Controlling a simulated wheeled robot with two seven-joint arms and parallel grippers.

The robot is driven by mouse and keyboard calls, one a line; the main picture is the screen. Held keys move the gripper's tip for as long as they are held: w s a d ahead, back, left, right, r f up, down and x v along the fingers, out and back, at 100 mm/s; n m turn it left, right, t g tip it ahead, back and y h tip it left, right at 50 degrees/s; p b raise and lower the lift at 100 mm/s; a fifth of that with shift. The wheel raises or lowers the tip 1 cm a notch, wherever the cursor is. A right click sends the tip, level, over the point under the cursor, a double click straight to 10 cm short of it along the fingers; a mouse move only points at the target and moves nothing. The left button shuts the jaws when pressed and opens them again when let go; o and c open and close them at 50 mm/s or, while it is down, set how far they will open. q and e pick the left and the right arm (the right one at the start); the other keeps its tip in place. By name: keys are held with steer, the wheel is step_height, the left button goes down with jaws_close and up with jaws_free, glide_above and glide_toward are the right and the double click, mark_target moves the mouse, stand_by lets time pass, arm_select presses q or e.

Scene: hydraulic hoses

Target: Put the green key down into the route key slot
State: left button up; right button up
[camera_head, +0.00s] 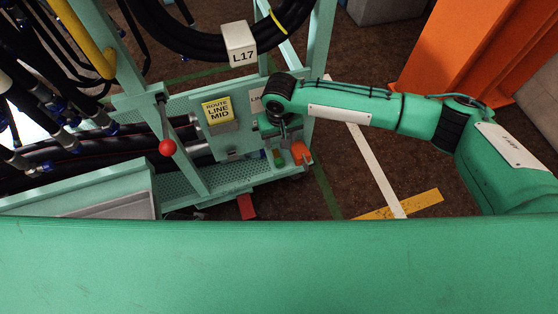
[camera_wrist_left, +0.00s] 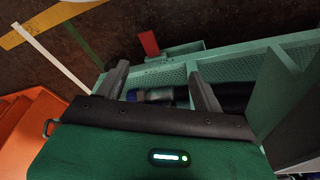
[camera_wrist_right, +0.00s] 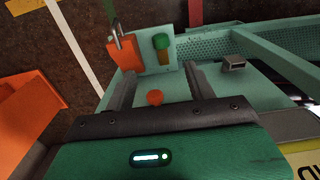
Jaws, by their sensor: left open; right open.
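The green key (camera_wrist_right: 162,42) has a rounded green head above a brownish lower part. It sits at a small pale-green bracket at the panel's edge, and also shows in the head view (camera_head: 278,153). My right gripper (camera_wrist_right: 160,80) is open and empty, its fingers pointing toward the key but apart from it. A grey metal block with a dark opening (camera_wrist_right: 234,63) is on the panel to the right; I cannot tell if it is the route key slot. My left gripper (camera_wrist_left: 159,72) is open and empty in the left wrist view, above a blue-ended hose fitting (camera_wrist_left: 142,96).
An orange padlock-like tag (camera_wrist_right: 124,52) hangs beside the key, and an orange knob (camera_wrist_right: 155,97) shows between my right fingers.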

glide_above(280, 161)
step_height(280, 161, down, 7)
steer(key=shift+r+b, duration=0.15)
steer(key=shift+b, duration=0.25)
steer(key=shift+f, duration=0.25)
step_height(280, 161, down, 5)
steer(key=shift+f+b, duration=0.2)
steer(key=shift+b, duration=0.35)
steer(key=shift+f, duration=0.55)
steer(key=c, duration=1)
arm_select(q)
steer(key=shift+t, duration=0.3)
step_height(280, 161, up, 5)
steer(key=shift+s+a+r, duration=0.1)
arm_select(e)
steer(key=shift+c, duration=0.2)
arm_select(q)
steer(key=shift+w, duration=0.2)
arm_select(e)
steer(key=shift+s+r, duration=0.1)
steer(key=shift+r, duration=0.05)
